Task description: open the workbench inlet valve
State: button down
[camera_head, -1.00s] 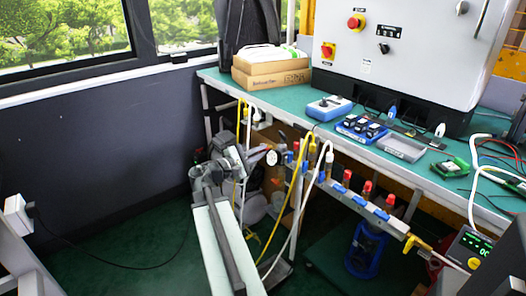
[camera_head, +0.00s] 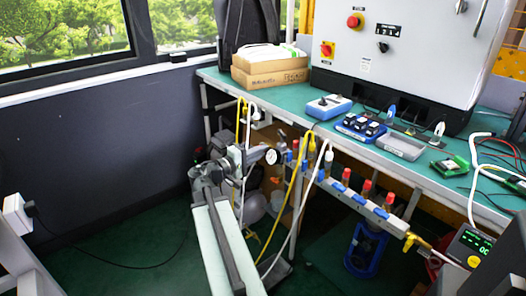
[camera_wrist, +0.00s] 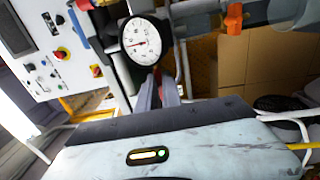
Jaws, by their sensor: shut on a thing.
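A round white gauge (camera_head: 271,157) stands at the left end of the valve manifold under the workbench. In the wrist view the gauge (camera_wrist: 141,42) faces me, upper middle. My gripper (camera_head: 260,155) is at the gauge. In the wrist view my gripper (camera_wrist: 157,84) has its narrow fingers close together just below the dial, with a small dark red part between them. That part seems to be the inlet valve's handle, mostly hidden by the fingers and gauge, so its angle cannot be told.
The manifold (camera_head: 350,196) carries several blue-handled valves and red caps. White and yellow hoses (camera_head: 296,200) hang beside my arm. A yellow fitting (camera_head: 415,242) is at its right end. The workbench (camera_head: 290,95) edge is above. Cardboard (camera_wrist: 262,75) lies behind. Floor at left is open.

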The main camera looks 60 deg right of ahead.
jog(key=shift+s+f, duration=0.1)
jog(key=shift+s, duration=0.1)
jog(key=c, duration=1.5)
grip_release()
jog(key=shift+w, duration=0.1)
jog(key=v, duration=0.7)
jog(key=shift+w+a, duration=0.1)
jog(key=shift+a, duration=0.25)
